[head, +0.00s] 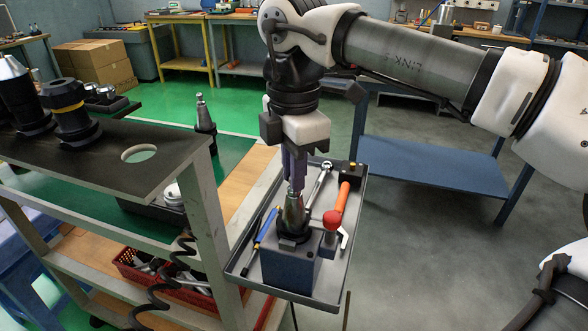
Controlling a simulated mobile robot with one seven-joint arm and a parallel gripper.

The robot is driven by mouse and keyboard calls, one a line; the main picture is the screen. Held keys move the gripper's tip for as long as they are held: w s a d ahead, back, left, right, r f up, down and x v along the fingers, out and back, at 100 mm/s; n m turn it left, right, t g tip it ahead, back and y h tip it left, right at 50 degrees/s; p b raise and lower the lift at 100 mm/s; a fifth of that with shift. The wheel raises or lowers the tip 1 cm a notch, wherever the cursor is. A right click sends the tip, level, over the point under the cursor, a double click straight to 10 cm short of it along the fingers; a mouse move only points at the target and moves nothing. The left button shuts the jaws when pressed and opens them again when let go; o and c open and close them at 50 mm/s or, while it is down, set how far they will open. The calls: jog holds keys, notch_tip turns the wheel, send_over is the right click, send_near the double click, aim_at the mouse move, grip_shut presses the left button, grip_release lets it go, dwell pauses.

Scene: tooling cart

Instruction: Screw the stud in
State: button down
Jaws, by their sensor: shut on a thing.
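My gripper (295,186) points straight down over the metal tool-holder cone (294,212). Its fingers are close together at the top of the cone and shut on the stud, which they mostly hide. The cone stands upright, narrow end up, in a dark collar on the blue fixture block (290,266). The stud is in line with the cone's top; I cannot tell how deep its thread sits. A red ball-ended lever (332,219) sticks out at the right of the block.
The block stands in a grey tray (238,268) with a wrench (319,182), an orange-handled tool (342,197) and a blue tool (266,229). The cart's dark shelf (110,145), left, carries tool holders and has a round hole. A red bin (190,288) sits below.

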jog(key=m, duration=0.6)
jog(key=c, duration=1.3)
grip_release()
jog(key=shift+c, duration=0.2)
jog(key=n+p, duration=0.1)
jog(key=n, duration=0.4)
jog(key=shift+n, duration=0.4)
jog(key=n, duration=0.6)
jog(key=shift+p, duration=0.4)
jog(key=shift+c, duration=0.5)
